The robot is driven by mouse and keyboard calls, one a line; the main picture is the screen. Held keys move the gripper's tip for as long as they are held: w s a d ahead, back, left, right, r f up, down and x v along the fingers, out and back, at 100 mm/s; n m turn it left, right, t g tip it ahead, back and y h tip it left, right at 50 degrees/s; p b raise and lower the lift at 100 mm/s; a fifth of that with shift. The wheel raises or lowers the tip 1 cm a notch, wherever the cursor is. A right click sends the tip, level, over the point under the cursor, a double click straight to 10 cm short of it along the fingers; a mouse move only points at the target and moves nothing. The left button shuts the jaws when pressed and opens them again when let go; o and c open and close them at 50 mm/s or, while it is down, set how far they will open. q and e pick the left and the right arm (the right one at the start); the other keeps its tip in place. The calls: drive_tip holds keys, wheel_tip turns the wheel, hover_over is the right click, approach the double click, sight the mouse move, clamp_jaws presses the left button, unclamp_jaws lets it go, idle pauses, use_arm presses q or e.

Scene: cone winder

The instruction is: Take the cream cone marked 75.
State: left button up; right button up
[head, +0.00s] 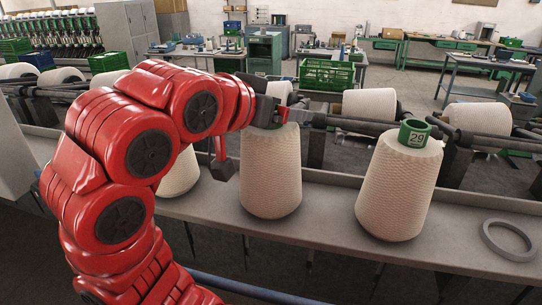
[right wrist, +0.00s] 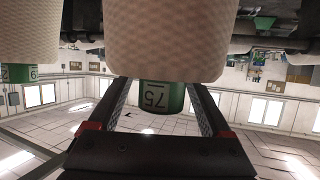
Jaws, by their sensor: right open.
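The cream cone marked 75 (head: 271,175) stands upright on the grey ledge in the middle of the head view. My right gripper (right wrist: 160,108) is open, with one finger on each side of this tube. I cannot tell whether the fingers touch it. In the head view my red arm reaches across from the left and partly hides the tube and jaws. My left gripper is not in view.
A cream cone marked 29 (head: 400,190) stands to the right on the ledge (head: 330,225). Another cone (head: 180,173) at the left is partly behind my arm. A grey ring (head: 509,240) lies at the right. Winder bars with cones (head: 369,104) run close behind.

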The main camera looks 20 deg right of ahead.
drive_tip(key=shift+a, duration=0.1)
drive_tip(key=shift+c, duration=0.8)
clamp_jaws()
drive_tip(key=shift+r, duration=0.1)
